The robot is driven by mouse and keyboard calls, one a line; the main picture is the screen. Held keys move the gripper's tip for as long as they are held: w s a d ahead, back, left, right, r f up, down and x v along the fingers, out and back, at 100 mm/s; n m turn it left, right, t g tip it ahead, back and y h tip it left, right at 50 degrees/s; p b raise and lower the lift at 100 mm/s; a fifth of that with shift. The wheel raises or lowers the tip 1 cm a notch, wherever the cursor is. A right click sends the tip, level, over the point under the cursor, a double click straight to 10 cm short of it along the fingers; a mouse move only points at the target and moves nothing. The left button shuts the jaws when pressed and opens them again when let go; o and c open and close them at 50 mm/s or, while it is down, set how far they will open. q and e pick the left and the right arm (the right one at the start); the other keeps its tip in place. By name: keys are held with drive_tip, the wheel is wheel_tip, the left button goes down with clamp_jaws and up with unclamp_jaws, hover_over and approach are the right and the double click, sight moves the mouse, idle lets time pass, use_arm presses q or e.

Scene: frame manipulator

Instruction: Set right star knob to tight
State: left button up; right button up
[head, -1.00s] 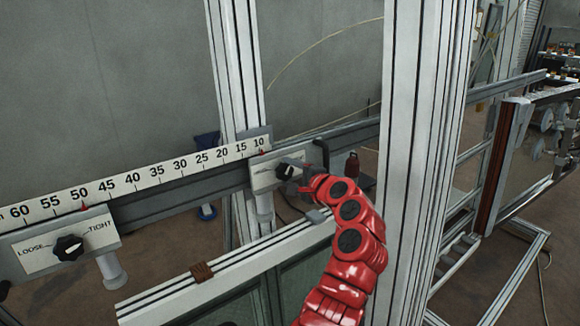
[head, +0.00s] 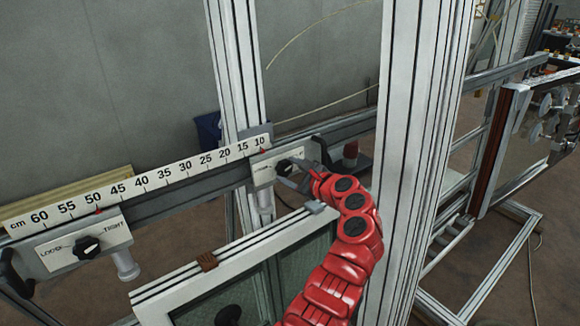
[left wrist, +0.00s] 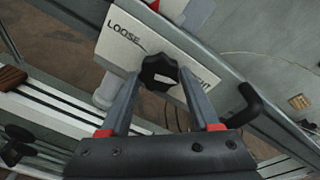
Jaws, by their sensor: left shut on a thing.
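The right star knob (head: 284,167) is black and sits on a pale plate (head: 263,173) near the 10 end of the cm scale. In the left wrist view the knob (left wrist: 159,71) shows a pale mark on its face, between the words LOOSE and TIGHT; TIGHT is partly covered by a finger. My left gripper (head: 293,172) is shut on this knob, with one finger on each side in the left wrist view (left wrist: 155,84). The left star knob (head: 87,247) sits on a similar plate below the 50 mark. My right gripper is not in view.
The scale (head: 150,180) runs along a grey rail. A tall aluminium post (head: 425,150) stands just right of my left arm, another (head: 232,70) behind the scale. A glass-panelled frame (head: 165,290) lies below. A black handle (left wrist: 250,102) projects near the knob.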

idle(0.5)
use_arm(q)
drive_tip(key=o, duration=1.4)
drive_tip(key=shift+c, duration=0.2)
